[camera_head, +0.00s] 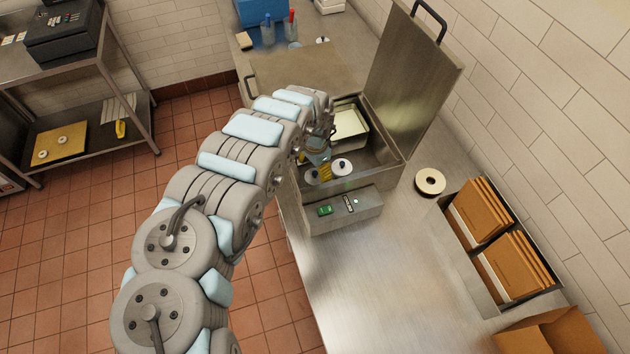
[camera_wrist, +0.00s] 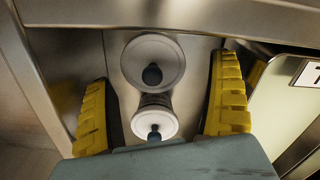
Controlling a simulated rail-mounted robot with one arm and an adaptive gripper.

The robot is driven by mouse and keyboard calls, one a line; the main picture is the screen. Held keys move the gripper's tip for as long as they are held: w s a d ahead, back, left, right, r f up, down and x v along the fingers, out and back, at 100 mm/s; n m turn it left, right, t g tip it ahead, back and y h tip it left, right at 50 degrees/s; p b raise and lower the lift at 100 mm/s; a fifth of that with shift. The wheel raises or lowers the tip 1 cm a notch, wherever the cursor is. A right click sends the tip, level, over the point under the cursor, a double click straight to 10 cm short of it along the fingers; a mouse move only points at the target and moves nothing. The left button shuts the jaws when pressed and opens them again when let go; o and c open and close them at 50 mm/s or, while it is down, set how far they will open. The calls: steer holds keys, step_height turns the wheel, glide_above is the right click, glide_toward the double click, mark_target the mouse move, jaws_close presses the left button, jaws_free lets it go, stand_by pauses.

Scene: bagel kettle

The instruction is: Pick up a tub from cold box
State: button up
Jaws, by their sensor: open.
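The steel cold box (camera_head: 388,170) stands on the counter with its lid (camera_head: 415,65) raised. Two round tubs with pale lids and dark knobs are inside. One tub (camera_head: 343,167) is at the right of my gripper in the head view; the other tub (camera_head: 311,178) is at its left, partly hidden. In the wrist view one tub (camera_wrist: 153,57) is farther up and the other (camera_wrist: 155,122) is lower, nearer the gripper body. My gripper (camera_wrist: 160,95) is open and empty, its yellow fingers on either side of the tubs. It also shows in the head view (camera_head: 325,170).
A pale rectangular pan (camera_head: 350,121) sits in the box behind the tubs. A control panel (camera_head: 344,210) is on the box front. A tape roll (camera_head: 430,181) and a holder of brown cartons (camera_head: 480,212) stand right. The front counter is clear.

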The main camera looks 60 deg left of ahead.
mark_target(317, 181)
steer(key=shift+f, duration=0.15)
steer(key=shift+w+d+f, duration=0.1)
steer(key=shift+d+f, duration=0.05)
steer(key=shift+f, duration=0.65)
steer(key=shift+w+d+f, duration=0.1)
steer(key=shift+d+f, duration=0.05)
steer(key=shift+f, duration=0.65)
steer(key=shift+s+f, duration=0.1)
steer(key=shift+f, duration=0.8)
steer(key=c, duration=1.3)
